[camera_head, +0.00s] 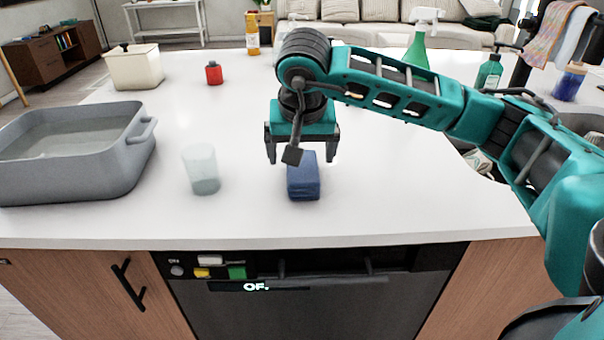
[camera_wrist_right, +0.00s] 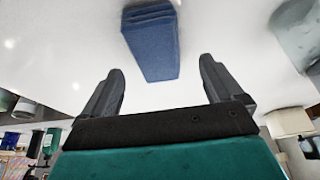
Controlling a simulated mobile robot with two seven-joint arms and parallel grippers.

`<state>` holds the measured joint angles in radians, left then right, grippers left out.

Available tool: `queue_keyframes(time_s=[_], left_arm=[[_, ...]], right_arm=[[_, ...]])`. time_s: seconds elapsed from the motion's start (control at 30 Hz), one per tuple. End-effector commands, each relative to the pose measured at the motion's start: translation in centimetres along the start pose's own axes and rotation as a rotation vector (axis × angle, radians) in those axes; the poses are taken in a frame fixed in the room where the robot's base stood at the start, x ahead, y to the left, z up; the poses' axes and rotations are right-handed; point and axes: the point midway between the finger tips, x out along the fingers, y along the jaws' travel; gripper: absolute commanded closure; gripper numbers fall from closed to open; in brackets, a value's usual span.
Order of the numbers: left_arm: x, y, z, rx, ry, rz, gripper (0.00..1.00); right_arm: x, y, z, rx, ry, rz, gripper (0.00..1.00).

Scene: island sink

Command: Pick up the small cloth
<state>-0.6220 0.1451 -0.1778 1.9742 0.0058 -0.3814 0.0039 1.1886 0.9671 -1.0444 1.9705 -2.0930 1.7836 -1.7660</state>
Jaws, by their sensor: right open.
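The small cloth (camera_head: 303,182) is a dark blue folded block on the white island counter, near its front edge. My right gripper (camera_head: 301,160) points down just above and behind the cloth, its fingers apart and empty. In the right wrist view the cloth (camera_wrist_right: 152,42) lies ahead of the fingertips of my right gripper (camera_wrist_right: 161,78), roughly in line with the gap between them and apart from both. My left gripper does not show.
A frosted glass (camera_head: 201,170) stands left of the cloth, and a grey basin (camera_head: 130,150) fills the left of the counter. A red bottle (camera_head: 214,73), a cream pot (camera_head: 135,68) and a green spray bottle (camera_head: 416,50) stand farther back. The counter around the cloth is clear.

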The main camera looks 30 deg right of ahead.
Motion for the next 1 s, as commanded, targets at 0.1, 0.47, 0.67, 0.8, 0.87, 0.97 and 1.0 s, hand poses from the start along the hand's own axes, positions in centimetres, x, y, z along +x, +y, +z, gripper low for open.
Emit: queue_keyframes(time_s=[0.1,0.47,0.67,0.8,0.87,0.97,1.0], left_arm=[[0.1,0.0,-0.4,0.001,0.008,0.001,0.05],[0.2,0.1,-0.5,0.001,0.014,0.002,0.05],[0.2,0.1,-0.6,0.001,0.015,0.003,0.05],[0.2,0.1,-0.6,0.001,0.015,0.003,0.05],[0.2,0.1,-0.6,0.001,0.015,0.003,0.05],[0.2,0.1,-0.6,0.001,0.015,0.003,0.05],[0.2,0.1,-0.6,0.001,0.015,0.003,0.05]], right_arm=[[0.8,0.1,0.0,0.001,-0.001,0.003,0.06],[5.4,0.3,0.1,0.001,-0.001,0.000,0.06],[5.6,0.3,0.1,0.001,-0.001,0.000,0.06],[5.5,0.3,0.1,0.001,-0.001,0.000,0.15],[5.5,0.3,0.1,0.001,-0.001,0.000,0.21],[5.5,0.3,0.1,0.001,-0.001,-0.001,0.30],[5.5,0.3,0.1,0.001,-0.001,-0.001,0.34]])
